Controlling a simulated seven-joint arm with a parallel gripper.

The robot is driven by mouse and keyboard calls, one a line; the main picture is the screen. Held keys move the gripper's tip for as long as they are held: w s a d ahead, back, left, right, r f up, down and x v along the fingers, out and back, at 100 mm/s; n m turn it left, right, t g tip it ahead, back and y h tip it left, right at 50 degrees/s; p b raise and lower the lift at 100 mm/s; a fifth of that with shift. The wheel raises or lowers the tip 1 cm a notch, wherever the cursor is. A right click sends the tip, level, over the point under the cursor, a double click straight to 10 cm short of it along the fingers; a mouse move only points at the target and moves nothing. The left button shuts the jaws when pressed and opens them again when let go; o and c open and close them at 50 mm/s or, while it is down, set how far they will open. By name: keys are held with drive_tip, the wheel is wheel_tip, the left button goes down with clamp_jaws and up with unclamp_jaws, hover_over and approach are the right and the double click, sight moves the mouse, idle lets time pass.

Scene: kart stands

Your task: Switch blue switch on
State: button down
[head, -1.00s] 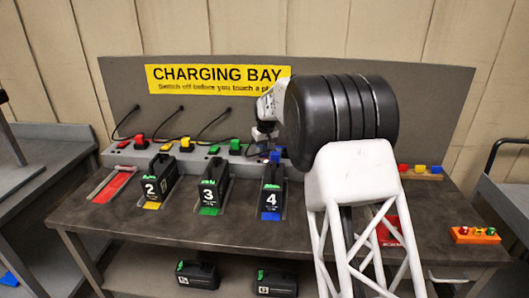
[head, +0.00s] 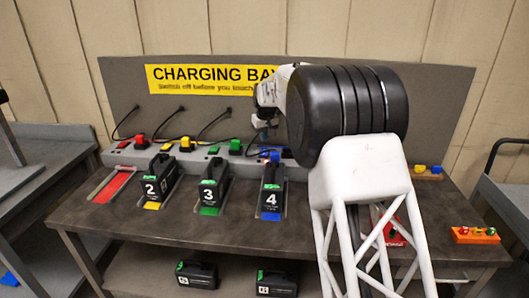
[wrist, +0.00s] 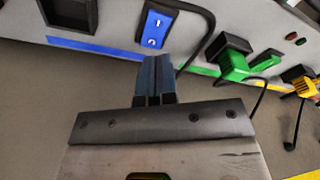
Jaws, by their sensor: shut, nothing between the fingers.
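The blue switch (wrist: 157,25) is a rocker with white I and O marks on the grey strip's face, at the top centre of the wrist view. I cannot tell which side is pressed. In the head view a small blue part (head: 264,154) shows on the strip below my gripper, partly hidden. My gripper (wrist: 155,62) is shut and empty, its dark blue fingertips just below the switch in the wrist picture. Contact is not clear there. In the head view my gripper (head: 263,134) hangs above the strip with a gap.
A dark socket (wrist: 68,12) above a blue stripe (wrist: 92,46) lies left of the switch. A black cable and a green plug (wrist: 234,66) lie right. Battery 4 (head: 271,187) stands in front of the strip, with batteries 3 (head: 212,185) and 2 (head: 160,180) further left.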

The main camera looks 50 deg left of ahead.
drive_tip(key=shift+r, duration=0.65)
